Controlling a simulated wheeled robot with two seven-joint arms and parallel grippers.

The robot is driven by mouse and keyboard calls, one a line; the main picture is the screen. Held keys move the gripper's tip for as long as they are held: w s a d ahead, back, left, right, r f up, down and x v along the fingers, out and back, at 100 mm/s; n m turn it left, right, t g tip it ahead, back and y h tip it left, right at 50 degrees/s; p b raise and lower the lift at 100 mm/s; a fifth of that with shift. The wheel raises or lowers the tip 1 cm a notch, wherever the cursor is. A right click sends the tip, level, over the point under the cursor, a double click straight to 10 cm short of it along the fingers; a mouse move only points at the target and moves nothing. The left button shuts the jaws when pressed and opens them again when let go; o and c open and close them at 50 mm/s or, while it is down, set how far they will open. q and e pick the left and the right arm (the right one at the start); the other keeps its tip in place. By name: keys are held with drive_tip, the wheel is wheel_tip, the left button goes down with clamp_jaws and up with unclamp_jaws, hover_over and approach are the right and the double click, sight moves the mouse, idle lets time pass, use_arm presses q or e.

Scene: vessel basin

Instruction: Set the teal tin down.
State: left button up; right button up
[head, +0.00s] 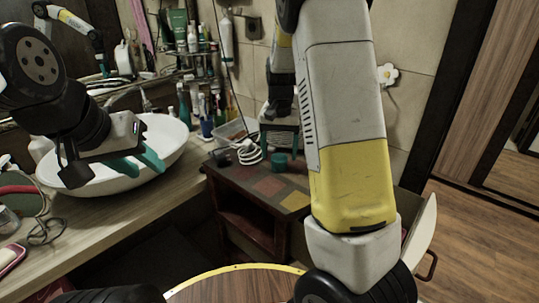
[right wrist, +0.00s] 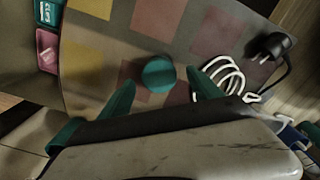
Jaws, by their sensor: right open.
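The teal tin (head: 279,160) stands on the tiled top of a small dark cabinet (head: 236,177). In the right wrist view the tin (right wrist: 158,75) appears as a round teal lid over the patterned top. My right gripper (head: 281,145) is open above the cabinet, with its teal fingers (right wrist: 160,92) apart on either side of the tin in the picture. I see no finger clearly touching the tin. My left gripper (head: 146,172) is over the white basin's front rim, with its fingers apart and nothing visible between them.
A coiled white cord (head: 249,151) with a dark plug (right wrist: 270,47) lies close beside the tin. A clear container (head: 232,131) is behind it. The white basin (head: 168,135) stands on the wooden counter at left, with bottles behind. Bare cabinet top lies in front of the tin.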

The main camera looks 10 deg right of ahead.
drive_tip(key=shift+f, duration=1.25)
drive_tip(key=c, duration=1.6)
drive_tip(key=shift+r, duration=0.15)
